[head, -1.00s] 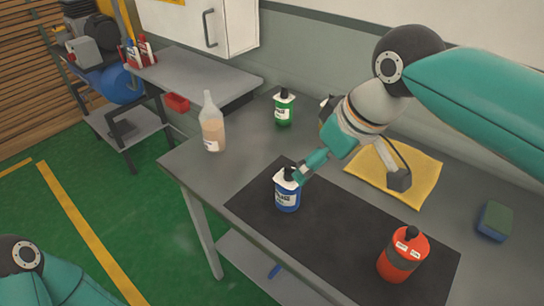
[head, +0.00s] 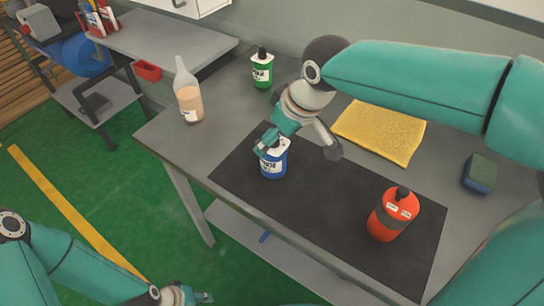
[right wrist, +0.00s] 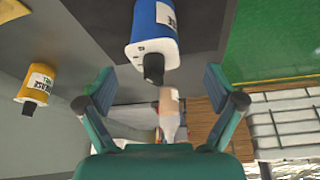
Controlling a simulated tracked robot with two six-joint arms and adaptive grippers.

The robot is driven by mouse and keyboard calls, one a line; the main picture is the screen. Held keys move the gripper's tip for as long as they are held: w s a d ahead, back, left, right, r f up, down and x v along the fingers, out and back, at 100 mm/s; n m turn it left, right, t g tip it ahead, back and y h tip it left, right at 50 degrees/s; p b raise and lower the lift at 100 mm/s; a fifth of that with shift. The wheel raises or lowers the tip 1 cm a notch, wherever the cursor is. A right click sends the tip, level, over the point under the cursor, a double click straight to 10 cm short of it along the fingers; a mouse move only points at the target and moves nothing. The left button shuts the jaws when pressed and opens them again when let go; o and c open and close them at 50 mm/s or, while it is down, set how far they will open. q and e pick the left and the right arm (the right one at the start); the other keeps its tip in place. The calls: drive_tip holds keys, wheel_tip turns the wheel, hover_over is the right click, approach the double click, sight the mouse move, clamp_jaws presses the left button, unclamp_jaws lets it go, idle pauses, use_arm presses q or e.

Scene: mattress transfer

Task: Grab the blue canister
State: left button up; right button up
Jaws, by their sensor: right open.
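The blue canister (head: 273,165), with a white label and top and a black cap, stands upright on the black mat (head: 320,200). My right gripper (head: 270,143) is at its upper part, covering some of the cap and top in the head view. In the right wrist view the canister (right wrist: 150,28) appears upside down at the top, its black cap lined up with the gap between my two open fingers (right wrist: 162,92). I cannot tell whether they touch it. My left gripper (head: 188,296) is at the bottom edge of the head view, away from the table, too small to read.
A red canister (head: 391,215) stands on the mat at right. A green bottle (head: 262,72) and a clear bottle (head: 189,100) stand behind and left. A yellow bottle (right wrist: 38,82) shows in the right wrist view. A yellow cloth (head: 380,132) and a sponge (head: 480,174) lie at right.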

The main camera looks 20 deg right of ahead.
sight(274, 145)
drive_tip(key=shift+d+p+x, duration=0.15)
drive_tip(key=shift+p+x, duration=0.05)
drive_tip(key=shift+x, duration=1.15)
drive_tip(key=shift+d+p+x, duration=0.15)
drive_tip(key=shift+x, duration=1.2)
drive_tip(key=shift+w, duration=0.1)
drive_tip(key=c, duration=1.4)
drive_tip(key=shift+r, duration=0.1)
drive_tip(key=shift+c, duration=0.6)
